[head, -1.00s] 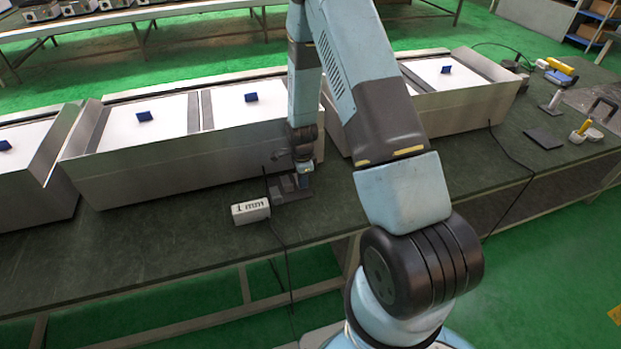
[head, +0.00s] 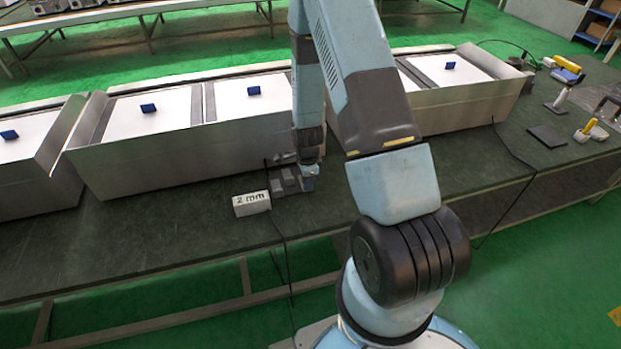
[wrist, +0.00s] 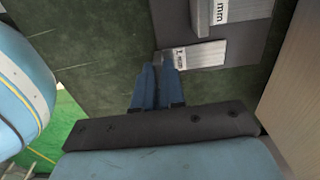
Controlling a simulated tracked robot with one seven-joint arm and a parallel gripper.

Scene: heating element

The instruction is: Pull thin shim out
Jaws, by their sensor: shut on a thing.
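The thin shim (wrist: 200,55) is a flat light-grey plate marked "1 mm". In the wrist view it lies over a dark grey base plate (wrist: 245,48), beside a thicker grey block (wrist: 230,10) whose label is partly cut off and ends in "mm". My gripper (wrist: 165,62) has its blue fingers close together at the shim's left end, shut on it. In the head view my gripper (head: 309,180) points down at the right side of the base plate on the bench. The shim is too small to make out there.
A white box (head: 252,203) reading "2 mm" stands left of the base plate, with a black cable (head: 283,250) near it. A long metal housing (head: 180,150) stands behind. Tools and a dark plate (head: 546,137) lie at the right. The bench (head: 130,240) front left is clear.

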